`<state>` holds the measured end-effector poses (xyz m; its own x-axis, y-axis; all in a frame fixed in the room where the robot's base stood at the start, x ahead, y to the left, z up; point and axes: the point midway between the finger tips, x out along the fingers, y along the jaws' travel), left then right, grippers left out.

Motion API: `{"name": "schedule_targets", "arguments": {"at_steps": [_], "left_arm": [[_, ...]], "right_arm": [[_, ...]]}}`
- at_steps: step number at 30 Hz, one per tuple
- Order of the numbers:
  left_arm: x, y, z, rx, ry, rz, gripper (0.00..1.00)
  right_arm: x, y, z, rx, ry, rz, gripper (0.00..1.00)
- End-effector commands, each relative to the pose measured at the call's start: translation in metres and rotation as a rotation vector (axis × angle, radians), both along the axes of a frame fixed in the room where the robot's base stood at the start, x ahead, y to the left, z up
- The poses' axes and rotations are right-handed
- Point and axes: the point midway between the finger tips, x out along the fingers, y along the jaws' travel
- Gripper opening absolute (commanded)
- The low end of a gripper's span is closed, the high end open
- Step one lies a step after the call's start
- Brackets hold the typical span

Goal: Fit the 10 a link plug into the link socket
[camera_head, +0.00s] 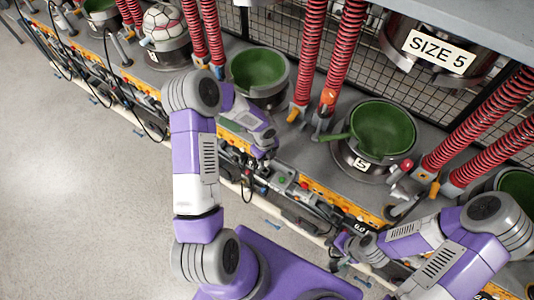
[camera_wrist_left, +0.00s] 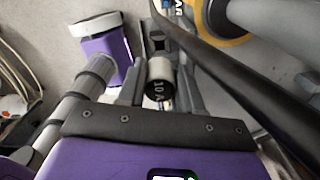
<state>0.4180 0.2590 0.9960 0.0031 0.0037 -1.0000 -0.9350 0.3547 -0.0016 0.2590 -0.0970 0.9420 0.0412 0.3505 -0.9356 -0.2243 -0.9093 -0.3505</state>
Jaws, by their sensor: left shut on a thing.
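A grey plug marked "10 A" (camera_wrist_left: 160,82) sits between the fingers of my left gripper (camera_wrist_left: 158,70) in the left wrist view. The fingers are shut on it, and the lettering reads sideways. In the head view my left gripper (camera_head: 264,146) is over the front edge of the bench, near the orange strip; the plug is too small to make out there. My right gripper (camera_head: 350,243) is at the lower right, in front of the bench edge, with its jaws too small and cluttered to read. I cannot pick out the link socket in either view.
A thick black cable (camera_wrist_left: 235,75) crosses the left wrist view close to the right finger. A large grey cylinder with an orange ring (camera_wrist_left: 212,22) is at its upper right. The bench holds green bowls (camera_head: 383,130) and red coiled hoses (camera_head: 312,50). Floor at left (camera_head: 70,190) is clear.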

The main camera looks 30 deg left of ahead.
Motion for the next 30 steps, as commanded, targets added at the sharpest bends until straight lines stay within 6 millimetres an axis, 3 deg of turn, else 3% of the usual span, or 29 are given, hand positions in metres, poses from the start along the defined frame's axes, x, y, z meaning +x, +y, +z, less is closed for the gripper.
{"name": "schedule_targets", "arguments": {"at_steps": [9,21,30], "left_arm": [[0.001,0.001,-0.001,0.010,-0.004,0.021,0.05],[0.001,0.001,-0.036,0.009,-0.002,0.022,0.05],[0.001,0.001,-0.039,0.008,-0.003,0.022,0.05]], "right_arm": [[0.001,0.000,-0.007,0.000,-0.001,0.000,0.29],[0.001,0.000,-0.036,0.000,-0.001,0.000,0.29],[0.000,0.000,-0.039,0.000,-0.001,0.000,0.29]]}}
